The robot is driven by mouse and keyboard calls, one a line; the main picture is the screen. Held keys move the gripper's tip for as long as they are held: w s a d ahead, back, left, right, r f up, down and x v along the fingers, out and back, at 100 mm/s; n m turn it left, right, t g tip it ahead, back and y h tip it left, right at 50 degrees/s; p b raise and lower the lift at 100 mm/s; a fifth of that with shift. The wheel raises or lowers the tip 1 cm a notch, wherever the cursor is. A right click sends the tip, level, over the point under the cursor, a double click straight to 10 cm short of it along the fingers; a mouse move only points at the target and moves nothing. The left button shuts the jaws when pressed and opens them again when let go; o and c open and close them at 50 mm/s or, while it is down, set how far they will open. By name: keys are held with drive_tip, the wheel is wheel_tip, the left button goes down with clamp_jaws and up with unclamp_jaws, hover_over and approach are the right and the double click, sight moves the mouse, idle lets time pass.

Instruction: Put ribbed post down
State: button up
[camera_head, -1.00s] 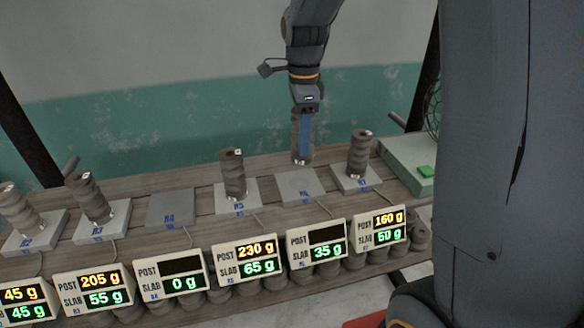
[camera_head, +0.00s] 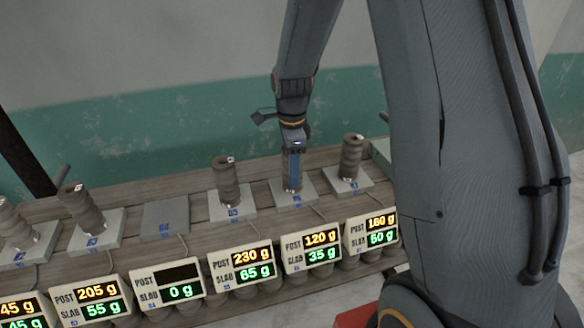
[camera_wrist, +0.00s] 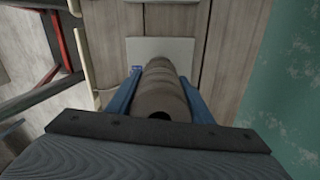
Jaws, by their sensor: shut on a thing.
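My gripper (camera_head: 292,168) is shut on a brown ribbed post, which shows between the blue fingers in the wrist view (camera_wrist: 163,92). The post stands upright with its foot on a grey slab (camera_head: 309,197), and the display in front of that slab (camera_head: 311,249) reads POST 120 g, SLAB 35 g. In the head view the fingers hide most of the post. In the wrist view the pale slab (camera_wrist: 160,46) lies behind the post.
Ribbed posts stand close on both sides, one on the left (camera_head: 227,182) and one on the right (camera_head: 351,158). A bare slab (camera_head: 165,219) lies further left, its display (camera_head: 167,287) reading SLAB 0 g. Displays line the bench front.

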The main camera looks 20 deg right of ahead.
drive_tip(key=shift+f, duration=0.1)
drive_tip(key=o, duration=1.5)
drive_tip(key=shift+f, duration=0.1)
wheel_tip(320, 180, up, 12)
drive_tip(key=b, duration=0.3)
